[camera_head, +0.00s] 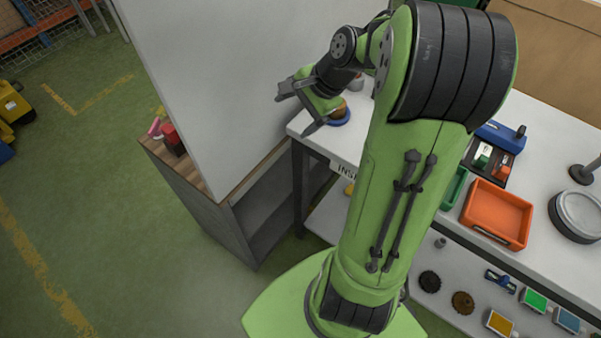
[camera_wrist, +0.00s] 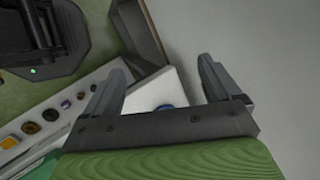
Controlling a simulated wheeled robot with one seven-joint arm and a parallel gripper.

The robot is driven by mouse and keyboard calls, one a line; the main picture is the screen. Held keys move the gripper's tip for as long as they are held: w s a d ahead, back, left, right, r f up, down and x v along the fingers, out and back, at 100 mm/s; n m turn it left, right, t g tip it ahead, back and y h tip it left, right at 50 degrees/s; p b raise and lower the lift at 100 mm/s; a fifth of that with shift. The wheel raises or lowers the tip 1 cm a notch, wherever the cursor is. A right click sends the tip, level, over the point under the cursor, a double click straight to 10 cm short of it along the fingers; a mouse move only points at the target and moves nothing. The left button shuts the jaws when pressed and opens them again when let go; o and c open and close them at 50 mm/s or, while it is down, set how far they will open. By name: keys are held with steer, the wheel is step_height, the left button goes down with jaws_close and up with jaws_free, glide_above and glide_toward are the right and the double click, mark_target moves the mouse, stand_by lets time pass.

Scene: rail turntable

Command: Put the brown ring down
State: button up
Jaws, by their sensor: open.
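My gripper (camera_head: 297,110) is open, with its fingers spread beside the near left corner of the white bench. The wrist view shows both fingers (camera_wrist: 163,80) apart with nothing held between them. A brown round piece (camera_head: 341,110) sits on a blue round base (camera_head: 339,120) on the bench, just right of my gripper and partly hidden by it. Part of the blue base (camera_wrist: 164,107) shows beyond the gripper in the wrist view. A brown ring-like piece (camera_head: 463,302) lies on the lower shelf, and it also shows in the wrist view (camera_wrist: 30,128). I cannot tell which one the task means.
A tall grey panel (camera_head: 240,80) stands close left of my gripper, on a wood-topped cabinet (camera_head: 213,184). The bench holds an orange tray (camera_head: 497,213) and a grey round dish (camera_head: 577,215). A black ring (camera_head: 430,281) lies on the lower shelf. Green floor is open at left.

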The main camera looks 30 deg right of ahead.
steer(key=s+a+r+n+h, duration=0.2)
steer(key=s+a+r+n, duration=0.3)
steer(key=s+a+n, duration=0.3)
steer(key=s+a+r+n+h, duration=0.1)
steer(key=s+a+n, duration=0.3)
steer(key=s+n, duration=0.4)
steer(key=s, duration=0.3)
steer(key=shift+a+r+t, duration=0.2)
steer(key=shift+t, duration=0.1)
